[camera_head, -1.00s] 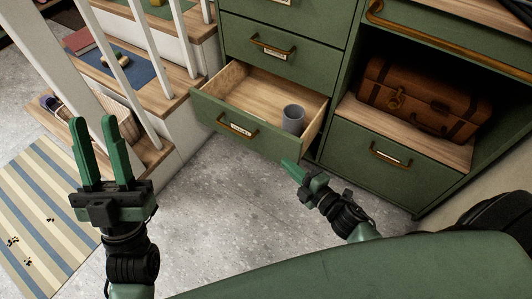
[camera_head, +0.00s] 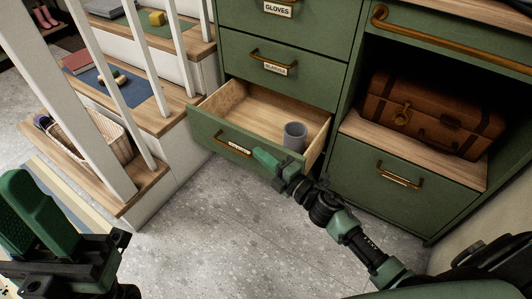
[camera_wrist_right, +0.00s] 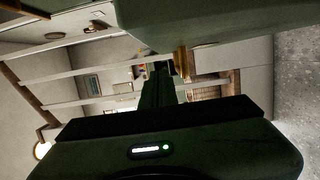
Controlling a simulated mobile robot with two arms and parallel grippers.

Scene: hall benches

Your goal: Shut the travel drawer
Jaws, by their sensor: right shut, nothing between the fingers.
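The open drawer (camera_head: 212,135) is the low one in the green cabinet, pulled out with its pale wooden inside showing. The small label on its front is too blurred to read surely. A grey cup (camera_head: 295,137) stands inside, near the right side. My right gripper (camera_head: 265,159) is shut and empty, its tips at the drawer front by the right end of the brass handle (camera_head: 222,142). I cannot tell whether they touch. In the right wrist view, the shut fingers (camera_wrist_right: 158,88) point toward a brass handle (camera_wrist_right: 181,62) under a green panel. My left gripper (camera_head: 30,190) is open and empty at lower left.
White stair balusters (camera_head: 84,115) and wooden steps with a basket (camera_head: 92,140) stand left of the drawer. A brown suitcase (camera_head: 428,115) sits in the open bay at right, above a closed drawer (camera_head: 395,190). The speckled floor in front is clear.

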